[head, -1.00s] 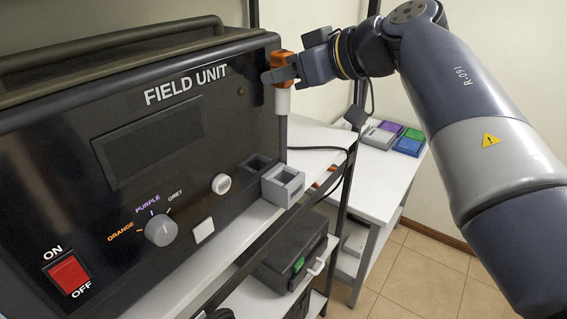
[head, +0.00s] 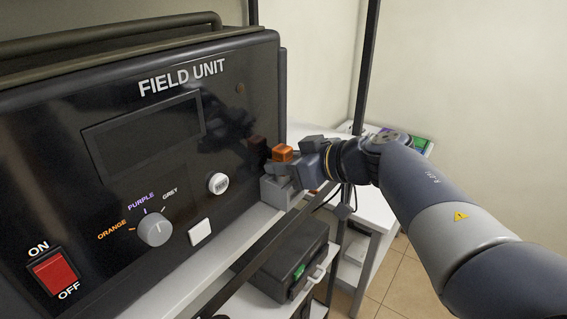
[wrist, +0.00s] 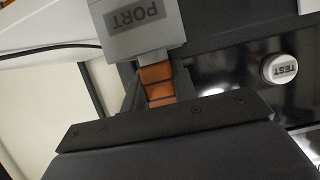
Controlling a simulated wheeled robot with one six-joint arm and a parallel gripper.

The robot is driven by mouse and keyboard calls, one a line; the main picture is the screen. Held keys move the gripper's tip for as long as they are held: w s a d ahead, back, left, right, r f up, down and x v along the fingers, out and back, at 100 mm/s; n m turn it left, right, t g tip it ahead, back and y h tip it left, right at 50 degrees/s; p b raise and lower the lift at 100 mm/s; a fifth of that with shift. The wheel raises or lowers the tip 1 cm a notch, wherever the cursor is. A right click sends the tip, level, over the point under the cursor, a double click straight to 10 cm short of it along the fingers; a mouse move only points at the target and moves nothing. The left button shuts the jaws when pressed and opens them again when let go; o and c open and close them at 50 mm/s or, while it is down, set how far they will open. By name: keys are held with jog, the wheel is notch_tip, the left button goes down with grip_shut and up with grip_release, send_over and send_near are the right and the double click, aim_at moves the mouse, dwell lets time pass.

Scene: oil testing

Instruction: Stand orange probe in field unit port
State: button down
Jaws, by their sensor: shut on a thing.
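The orange probe (head: 283,152) shows its orange top above my gripper (head: 284,171) in the head view. My gripper is shut on the probe, right at the grey port block (head: 276,190) on the front right of the field unit (head: 140,110). In the wrist view the probe's orange body (wrist: 157,84) lies between the fingers, against the block marked PORT (wrist: 140,25). The probe's lower part is hidden by the gripper and the block, so I cannot tell how deep it sits. It looks about upright.
The field unit's TEST button (head: 218,183), selector knob (head: 155,229) and red ON/OFF switch (head: 54,279) are left of the gripper. A dark case (head: 284,272) is on a lower shelf. A dark rack post (head: 366,70) stands behind the arm.

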jog(key=c, duration=1.1)
grip_release()
jog(key=v, duration=1.2)
jog(key=shift+r, duration=0.1)
jog(key=shift+a, duration=0.1)
jog(key=x, duration=1.1)
jog(key=shift+w+a+f, duration=0.2)
jog(key=shift+f, duration=0.1)
jog(key=shift+w+a+r, duration=0.15)
jog(key=shift+r, duration=1.1)
